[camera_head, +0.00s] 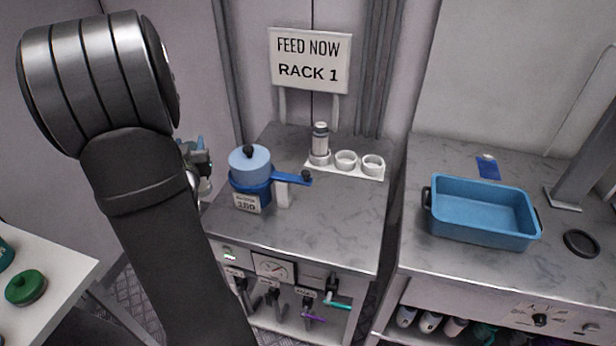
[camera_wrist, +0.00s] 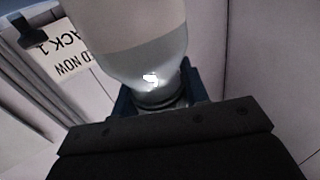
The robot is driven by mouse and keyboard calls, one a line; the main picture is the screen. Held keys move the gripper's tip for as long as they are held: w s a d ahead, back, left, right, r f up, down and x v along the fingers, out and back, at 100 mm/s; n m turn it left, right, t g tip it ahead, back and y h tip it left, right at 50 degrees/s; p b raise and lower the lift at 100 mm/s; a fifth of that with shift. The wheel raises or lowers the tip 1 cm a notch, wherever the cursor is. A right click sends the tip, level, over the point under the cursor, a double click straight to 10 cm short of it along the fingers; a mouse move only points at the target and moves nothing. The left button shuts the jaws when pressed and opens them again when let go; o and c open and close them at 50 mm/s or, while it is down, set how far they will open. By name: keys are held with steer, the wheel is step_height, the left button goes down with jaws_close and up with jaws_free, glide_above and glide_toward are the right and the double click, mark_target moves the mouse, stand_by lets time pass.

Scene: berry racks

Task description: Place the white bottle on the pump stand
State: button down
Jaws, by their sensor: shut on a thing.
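My gripper (camera_head: 197,160) is partly hidden behind my dark arm in the head view, left of the blue pump unit. The likely pump stand is the blue unit (camera_head: 250,185) with a light-blue round top, black knob, number label and blue side lever (camera_head: 288,178). The gripper and bottle appear apart from it.
A "FEED NOW RACK 1" sign (camera_head: 309,60) stands behind. The right counter holds a blue tray (camera_head: 483,238). The bench front right of the pump is clear.

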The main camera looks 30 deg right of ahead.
step_height(320, 180, up, 10)
steer(key=shift+f, duration=0.1)
steer(key=s+d+r+m+g+h, duration=0.1)
steer(key=s+d+m+g+h, duration=0.2)
steer(key=d, duration=2.3)
steer(key=s+d+m+g+h, duration=0.1)
steer(key=s+d+h, duration=0.1)
steer(key=s+d, duration=0.65)
steer(key=s+d+m+h, duration=0.15)
steer(key=s+d, duration=0.35)
steer(key=d, duration=0.6)
step_height(320, 180, down, 12)
steer(key=w+a+f, duration=0.3)
steer(key=w+f, duration=0.7)
steer(key=w, duration=0.1)
steer(key=shift+w+f+h, duration=0.3)
steer(key=shift+w+h, duration=0.05)
steer(key=shift+h, duration=0.1)
steer(key=shift+a+f, duration=0.1)
steer(key=shift+f, duration=0.05)
